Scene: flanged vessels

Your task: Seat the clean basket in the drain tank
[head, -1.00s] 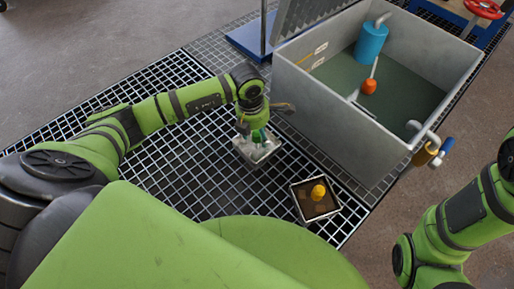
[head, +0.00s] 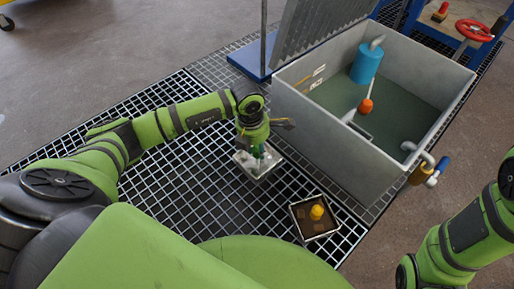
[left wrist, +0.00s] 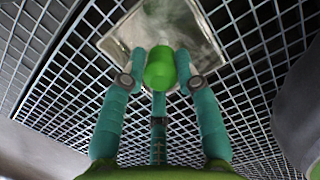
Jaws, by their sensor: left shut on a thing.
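My left gripper (head: 257,150) is shut on the green knob (left wrist: 160,70) of the clean basket, a pale metal square box (head: 258,165). In the left wrist view the teal fingers close around the knob, and part of the basket (left wrist: 130,32) shows beyond it. The basket is at or just above the grating; I cannot tell whether it touches. The grey drain tank (head: 362,155) stands open to the right of the gripper. Inside are a blue cylinder (head: 367,63) and an orange float (head: 366,106) on a rod. My right gripper is out of view.
A dark, brown-filled basket with a yellow knob (head: 316,212) sits on the grating (head: 190,165) in front of the tank. The tank's lid (head: 318,28) stands raised at the back left. Pipes (head: 424,172) stick out at its right corner. A red handwheel (head: 474,30) is behind.

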